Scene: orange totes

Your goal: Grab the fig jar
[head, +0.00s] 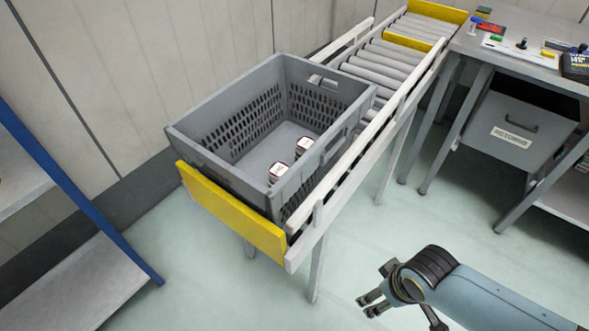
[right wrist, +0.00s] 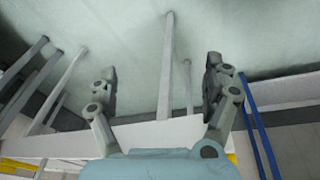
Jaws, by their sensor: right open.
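Two small jars with pale lids stand inside the grey crate (head: 190,143) in the head view, one jar (head: 304,146) farther back and one jar (head: 278,172) nearer. I cannot tell from their labels which is the fig jar. The crate's wall hides part of them. My right gripper (head: 370,303) is at the lower right of the head view, out over the floor, apart from the crate and the conveyor. It is open and empty, and in the right wrist view (right wrist: 162,85) its two fingers stand wide apart. My left gripper is not in view.
The crate sits at the near end of a roller conveyor (head: 385,62) with white side rails and a yellow end board (head: 228,212). A workbench (head: 515,55) with small items stands at the right. A blue-posted shelf (head: 75,190) is at the left. Floor in front is clear.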

